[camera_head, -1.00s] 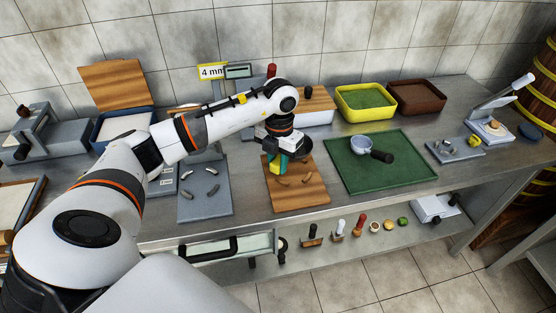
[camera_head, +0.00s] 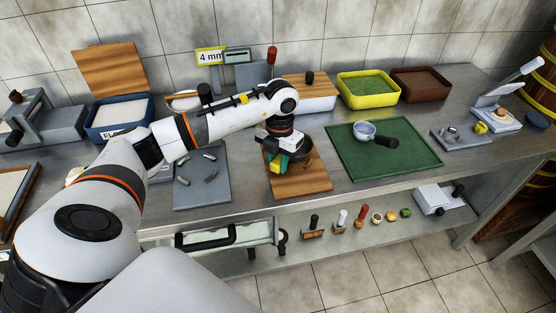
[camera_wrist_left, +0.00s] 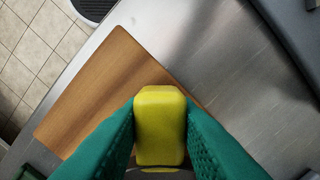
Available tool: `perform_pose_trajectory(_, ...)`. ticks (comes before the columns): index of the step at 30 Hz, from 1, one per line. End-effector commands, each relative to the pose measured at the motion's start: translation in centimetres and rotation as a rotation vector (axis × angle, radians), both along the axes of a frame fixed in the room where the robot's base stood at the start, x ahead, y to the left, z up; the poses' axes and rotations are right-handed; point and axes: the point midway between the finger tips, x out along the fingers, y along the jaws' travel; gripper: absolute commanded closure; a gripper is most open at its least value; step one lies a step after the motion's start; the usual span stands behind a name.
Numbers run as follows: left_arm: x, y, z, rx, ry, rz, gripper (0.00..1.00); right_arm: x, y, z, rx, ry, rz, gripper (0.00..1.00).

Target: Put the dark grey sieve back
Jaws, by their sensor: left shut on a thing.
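My left gripper (camera_head: 277,160) is low over the wooden board (camera_head: 312,182). Its green fingers are shut on a yellow block-like part (camera_wrist_left: 160,125), which looks like the handle end of the dark grey sieve. The sieve's dark bowl (camera_head: 306,152) shows just right of the fingers, over the board's far part and partly hidden by the gripper. I cannot tell whether it touches the board. My right gripper is not in view.
Right of the board, a green mat (camera_head: 415,160) holds a pale sieve with a black handle (camera_head: 386,142). A slate with curved pieces (camera_head: 205,190) lies left. Yellow (camera_head: 368,88) and brown (camera_head: 420,83) bins stand behind. A press (camera_head: 495,118) is far right.

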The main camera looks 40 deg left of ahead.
Motion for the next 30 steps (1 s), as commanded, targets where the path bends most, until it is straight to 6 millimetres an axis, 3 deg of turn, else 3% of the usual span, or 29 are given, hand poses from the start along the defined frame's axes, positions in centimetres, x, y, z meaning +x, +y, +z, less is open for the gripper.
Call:
perform_pose_trajectory(26,0.0,0.0,-1.3,0.000,0.000,0.000,1.00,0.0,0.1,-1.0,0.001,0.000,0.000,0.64)
perform_pose_trajectory(27,0.0,0.0,-1.3,0.000,-0.001,0.000,0.70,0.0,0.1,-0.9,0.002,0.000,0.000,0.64)
perform_pose_trajectory(30,0.0,0.0,-1.2,0.000,0.000,0.000,0.54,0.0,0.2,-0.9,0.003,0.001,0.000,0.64)
